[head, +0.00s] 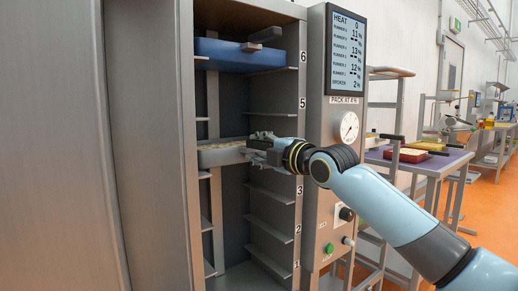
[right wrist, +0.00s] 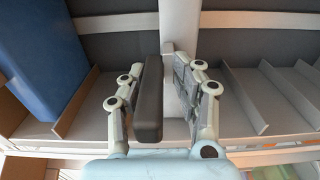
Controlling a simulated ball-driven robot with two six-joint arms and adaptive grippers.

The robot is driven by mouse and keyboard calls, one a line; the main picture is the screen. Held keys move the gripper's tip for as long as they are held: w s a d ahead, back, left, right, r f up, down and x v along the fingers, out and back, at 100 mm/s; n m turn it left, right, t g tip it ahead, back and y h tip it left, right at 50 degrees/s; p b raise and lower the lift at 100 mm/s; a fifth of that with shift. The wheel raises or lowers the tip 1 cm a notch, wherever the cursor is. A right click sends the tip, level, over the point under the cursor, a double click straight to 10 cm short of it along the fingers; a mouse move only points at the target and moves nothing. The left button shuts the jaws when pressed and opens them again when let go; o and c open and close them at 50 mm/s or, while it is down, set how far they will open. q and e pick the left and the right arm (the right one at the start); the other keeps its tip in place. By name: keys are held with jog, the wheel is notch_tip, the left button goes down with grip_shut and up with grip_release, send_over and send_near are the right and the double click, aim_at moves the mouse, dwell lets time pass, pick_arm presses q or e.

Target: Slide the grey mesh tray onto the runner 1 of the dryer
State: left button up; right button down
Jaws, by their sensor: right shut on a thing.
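The dryer (head: 315,225) stands open, with numbered runners from 1 at the bottom to 6 at the top. The grey mesh tray (head: 222,155) is inside the bay between labels 5 and 3, about where runner 4 is. My right gripper (head: 258,150) is shut on its handle at the front. In the right wrist view the dark handle (right wrist: 149,100) lies between the fingers (right wrist: 160,105). Whether the tray rests on its runners is hard to tell. Runner 1 (head: 270,262), at the bottom, looks empty. My left gripper is not in view.
A blue tray (head: 237,55) with a dark handle sits on runner 6 above; it also shows in the right wrist view (right wrist: 42,55). Runners 5, 3, 2 and 1 look clear. A control panel (head: 346,60) flanks the bay. A table with a red tray (head: 407,155) stands at right.

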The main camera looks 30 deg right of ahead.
jog(key=shift+r, duration=0.3)
jog(key=shift+r, duration=0.1)
jog(key=shift+r+p, duration=0.5)
jog(key=shift+s+d+f+p, duration=0.1)
jog(key=shift+s+d+p, duration=0.05)
jog(key=shift+s+p, duration=2.05)
jog(key=shift+s, duration=0.25)
